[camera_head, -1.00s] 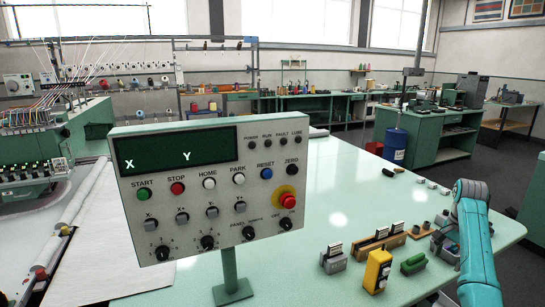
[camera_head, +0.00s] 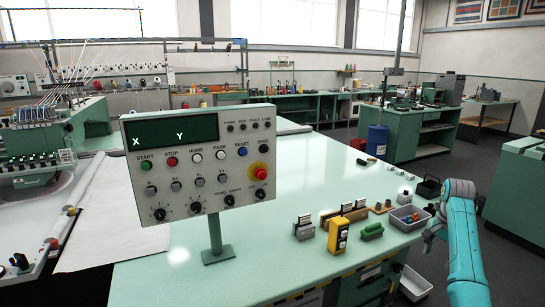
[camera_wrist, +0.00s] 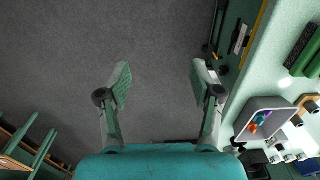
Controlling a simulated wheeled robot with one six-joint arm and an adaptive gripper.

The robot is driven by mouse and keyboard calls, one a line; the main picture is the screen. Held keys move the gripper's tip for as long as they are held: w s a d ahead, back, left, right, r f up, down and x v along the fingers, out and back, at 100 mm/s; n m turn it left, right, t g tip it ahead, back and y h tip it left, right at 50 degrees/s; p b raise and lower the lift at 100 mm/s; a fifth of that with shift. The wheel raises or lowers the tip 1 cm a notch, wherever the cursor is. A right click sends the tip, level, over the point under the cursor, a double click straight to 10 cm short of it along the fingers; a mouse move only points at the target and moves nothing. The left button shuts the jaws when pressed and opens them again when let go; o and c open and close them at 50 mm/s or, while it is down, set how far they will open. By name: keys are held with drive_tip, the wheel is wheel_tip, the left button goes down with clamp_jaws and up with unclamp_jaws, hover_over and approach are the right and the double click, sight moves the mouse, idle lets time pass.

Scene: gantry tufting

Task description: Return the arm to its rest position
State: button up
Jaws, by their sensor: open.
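My teal arm (camera_head: 462,240) rises at the right side of the head view, bent at the top, beside the right edge of the pale green table (camera_head: 290,195). My gripper (camera_wrist: 161,84) is open in the wrist view, its two fingers wide apart. Nothing is between the fingers, and only grey floor (camera_wrist: 150,40) shows behind them. In the head view the gripper is small and partly hidden by the arm, so its fingers are hard to make out.
A control panel (camera_head: 200,201) stands on a post on the table. A yellow box (camera_head: 338,235), a green item (camera_head: 372,231) and a grey tray (camera_head: 406,216) with small parts sit near the right edge. A pale bin (camera_head: 415,284) is below. A blue barrel (camera_head: 377,140) stands behind.

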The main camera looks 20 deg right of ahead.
drive_tip(key=a+f+n+t+h, duration=0.1)
drive_tip(key=a+f, duration=0.4)
drive_tip(key=f, duration=0.3)
drive_tip(key=w+a+f+n+t, duration=0.1)
drive_tip(key=a+f+n, duration=0.1)
drive_tip(key=a+f, duration=0.45)
drive_tip(key=a+f+n+t+h, duration=0.1)
drive_tip(key=a+f, duration=0.3)
drive_tip(key=f, duration=0.6)
drive_tip(key=s+a+f+n+t, duration=0.2)
drive_tip(key=s+a+f, duration=0.3)
drive_tip(key=a, duration=0.3)
drive_tip(key=s+a+f+n+t, duration=0.1)
drive_tip(key=s+a+f+n, duration=0.1)
drive_tip(key=s+a+f, duration=0.55)
drive_tip(key=s+a+r+n+t, duration=0.2)
drive_tip(key=s+a+r, duration=0.2)
drive_tip(key=s+a, duration=0.45)
drive_tip(key=s+a+r+n+t, duration=0.25)
drive_tip(key=s+a+r, duration=0.25)
drive_tip(key=s+a, duration=0.4)
drive_tip(key=s+a+r+n+t+y, duration=0.1)
drive_tip(key=s+a+r+n+t, duration=0.1)
drive_tip(key=s+r, duration=0.5)
drive_tip(key=s+a+r+n+t+y, duration=0.1)
drive_tip(key=s+r, duration=0.6)
drive_tip(key=r, duration=0.7)
drive_tip(key=shift+s+a+n+t, duration=0.3)
drive_tip(key=shift+a+n+t, duration=0.05)
drive_tip(key=shift+n+t, duration=0.3)
